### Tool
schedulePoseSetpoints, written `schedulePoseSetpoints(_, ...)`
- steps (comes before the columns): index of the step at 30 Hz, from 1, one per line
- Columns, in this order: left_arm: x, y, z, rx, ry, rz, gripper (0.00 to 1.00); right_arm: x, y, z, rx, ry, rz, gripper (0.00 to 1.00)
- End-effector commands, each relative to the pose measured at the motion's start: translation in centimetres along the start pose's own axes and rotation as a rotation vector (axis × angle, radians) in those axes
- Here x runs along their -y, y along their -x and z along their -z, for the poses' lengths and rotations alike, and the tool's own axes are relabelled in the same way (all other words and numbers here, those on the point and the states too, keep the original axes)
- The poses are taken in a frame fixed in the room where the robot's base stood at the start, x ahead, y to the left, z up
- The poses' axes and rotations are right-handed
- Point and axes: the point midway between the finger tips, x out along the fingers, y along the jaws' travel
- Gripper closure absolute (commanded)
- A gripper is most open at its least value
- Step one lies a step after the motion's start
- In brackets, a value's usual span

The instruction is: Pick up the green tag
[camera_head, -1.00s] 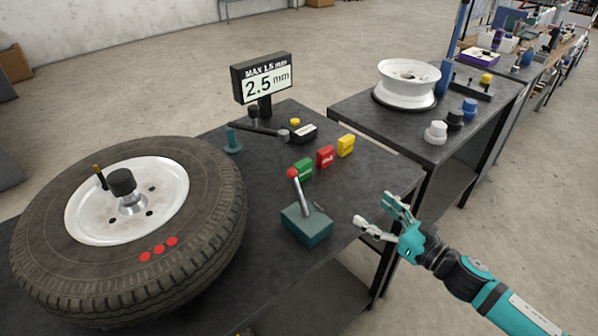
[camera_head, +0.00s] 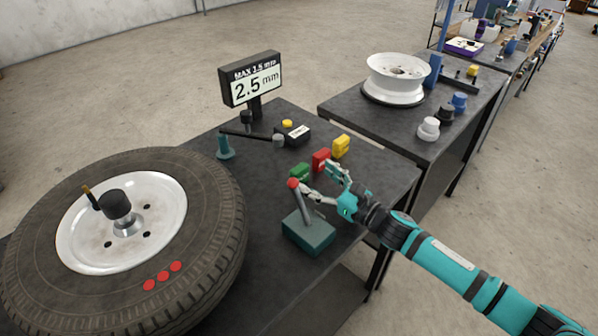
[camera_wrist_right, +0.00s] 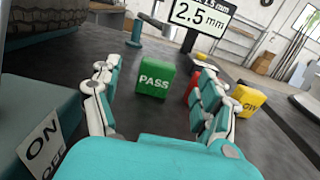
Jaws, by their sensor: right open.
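The green tag (camera_head: 299,172) stands on the dark table just behind the lever box, close to the red tag. In the right wrist view the green tag (camera_wrist_right: 155,79) reads PASS and stands upright between and beyond the two fingers. My right gripper (camera_head: 321,181) is open and empty, reaching in from the right, just short of the green tag. In the right wrist view my right gripper (camera_wrist_right: 155,88) has its fingers spread wide, with the tag apart from both. My left gripper is not in view.
The lever box (camera_head: 308,233) with its red knob stands close to my right gripper. The red tag (camera_head: 321,160) and yellow tag (camera_head: 341,146) stand beyond. A tire (camera_head: 215,225) fills the left, and a display (camera_head: 251,82) stands behind.

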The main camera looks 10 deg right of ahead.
Motion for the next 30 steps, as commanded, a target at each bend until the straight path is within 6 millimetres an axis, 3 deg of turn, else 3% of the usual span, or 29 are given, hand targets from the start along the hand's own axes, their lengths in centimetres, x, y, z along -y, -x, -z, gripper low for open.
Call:
schedulePoseSetpoints(8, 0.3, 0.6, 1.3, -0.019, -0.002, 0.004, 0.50, 0.0, -2.3, 0.0, 0.001, -0.002, 0.000, 0.23)
schedulePoseSetpoints(16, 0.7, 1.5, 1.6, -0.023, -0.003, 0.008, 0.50, 0.1, -6.0, 0.4, 0.001, 0.000, -0.001, 0.23)
schedulePoseSetpoints(25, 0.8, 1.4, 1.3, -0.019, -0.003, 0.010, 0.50, 0.1, -6.5, 0.7, -0.001, 0.000, -0.001, 0.23)
schedulePoseSetpoints(30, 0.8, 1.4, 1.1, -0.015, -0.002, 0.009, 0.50, 0.1, -6.5, 0.6, -0.001, 0.000, 0.000, 0.43)
